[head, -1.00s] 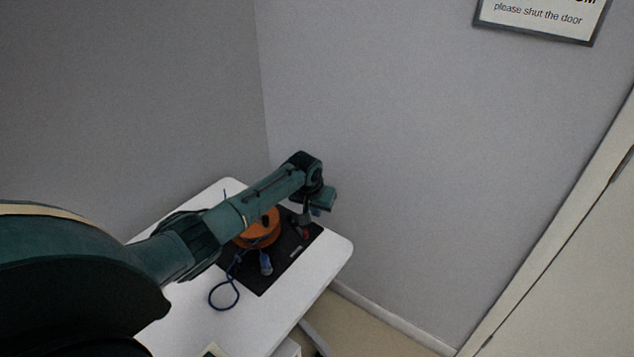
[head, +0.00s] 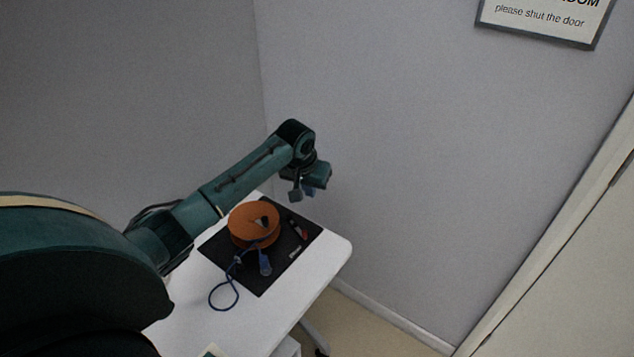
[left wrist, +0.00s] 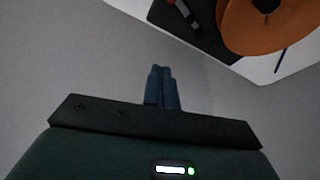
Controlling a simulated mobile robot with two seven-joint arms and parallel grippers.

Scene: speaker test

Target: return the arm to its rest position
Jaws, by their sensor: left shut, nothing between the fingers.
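My left arm reaches in from the left over the white table in the head view. My left gripper (head: 302,194) hangs above the far end of the table, near the corner of the walls, clear of everything. In the left wrist view the fingers of my left gripper (left wrist: 161,72) are together with nothing between them. My right gripper is in neither view.
An orange reel (head: 253,223) with a blue cable (head: 224,289) sits on a black mat (head: 272,274) on the white table (head: 320,263). A red and dark tool (head: 298,229) lies on the mat. Walls stand close behind; a door (head: 560,290) is at right.

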